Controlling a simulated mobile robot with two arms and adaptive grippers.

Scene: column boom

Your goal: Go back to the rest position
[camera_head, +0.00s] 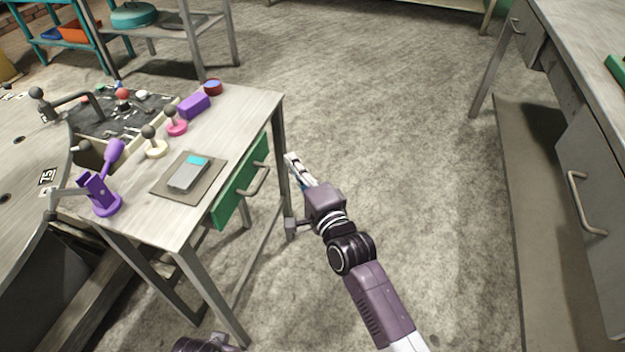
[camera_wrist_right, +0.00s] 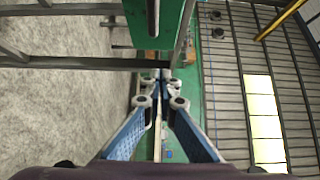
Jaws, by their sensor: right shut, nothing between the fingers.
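My right gripper (camera_head: 293,165) is just right of the small table in the head view, off the right end of the green drawer front. Its fingers are shut with nothing between them. In the right wrist view the two blue-sided fingers (camera_wrist_right: 162,80) come together at the tips and hold nothing. The green drawer front (camera_head: 232,200) has a metal handle (camera_head: 256,180) and sits under the table edge. The gripper is apart from the handle.
The small table (camera_head: 222,142) carries a grey device (camera_head: 190,174) on a pad, a purple stand (camera_head: 103,200), a purple block (camera_head: 194,105) and knobbed levers. A workbench (camera_head: 590,60) with drawers stands at right. Open concrete floor (camera_head: 390,110) lies between them. Shelving (camera_head: 165,35) stands at the back left.

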